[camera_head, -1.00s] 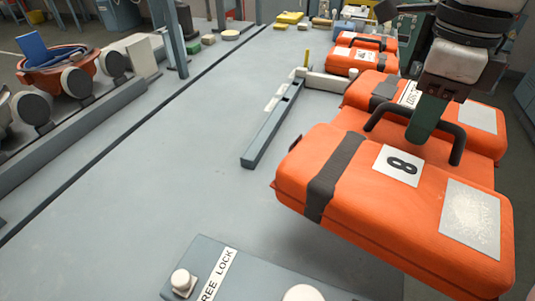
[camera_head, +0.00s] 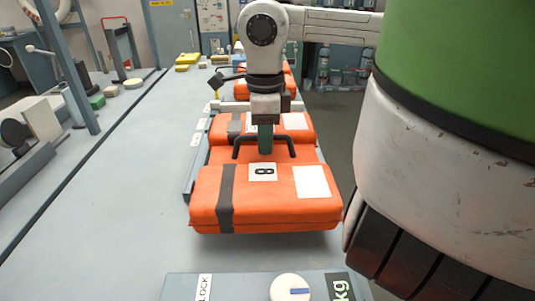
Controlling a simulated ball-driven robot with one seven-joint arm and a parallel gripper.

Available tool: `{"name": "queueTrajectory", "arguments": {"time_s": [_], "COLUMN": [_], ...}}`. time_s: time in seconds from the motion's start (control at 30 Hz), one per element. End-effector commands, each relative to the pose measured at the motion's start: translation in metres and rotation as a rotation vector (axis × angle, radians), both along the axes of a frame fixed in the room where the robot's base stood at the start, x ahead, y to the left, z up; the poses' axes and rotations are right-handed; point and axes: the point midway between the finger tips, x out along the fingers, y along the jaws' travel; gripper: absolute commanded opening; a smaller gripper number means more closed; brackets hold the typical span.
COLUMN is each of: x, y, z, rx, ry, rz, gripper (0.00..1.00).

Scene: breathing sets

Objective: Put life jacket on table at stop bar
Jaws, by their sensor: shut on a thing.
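An orange life jacket pack (camera_head: 290,211) with a black handle, a dark strap, a card marked 8 and a blank white patch hangs level in the middle of the head view. My gripper (camera_head: 265,150) is shut on its black handle (camera_head: 238,147); the fingertips are partly hidden by the handle and pack. The pack seems to be a little above the grey table (camera_head: 110,215). Another orange pack (camera_head: 220,128) lies just behind it, partly covered. The stop bar seems to be the light bar (camera_head: 213,106) behind the packs, partly hidden.
More orange packs (camera_head: 243,89) stand in a row farther back. A grey panel with a white knob (camera_head: 291,287) is at the near edge. Posts and small blocks (camera_head: 97,101) line the left. The left middle of the table is clear. My own body fills the right side.

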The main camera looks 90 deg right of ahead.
Motion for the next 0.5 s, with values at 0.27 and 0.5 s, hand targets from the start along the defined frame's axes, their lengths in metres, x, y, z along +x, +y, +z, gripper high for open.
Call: {"name": "queueTrajectory", "arguments": {"time_s": [0.27, 0.5], "x": [-0.003, -0.005], "y": [-0.013, -0.018], "z": [-0.016, -0.043], "rx": [-0.001, 0.002], "ry": [-0.002, -0.002], "rz": [-0.001, 0.001], "gripper": [0.00, 0.00]}}
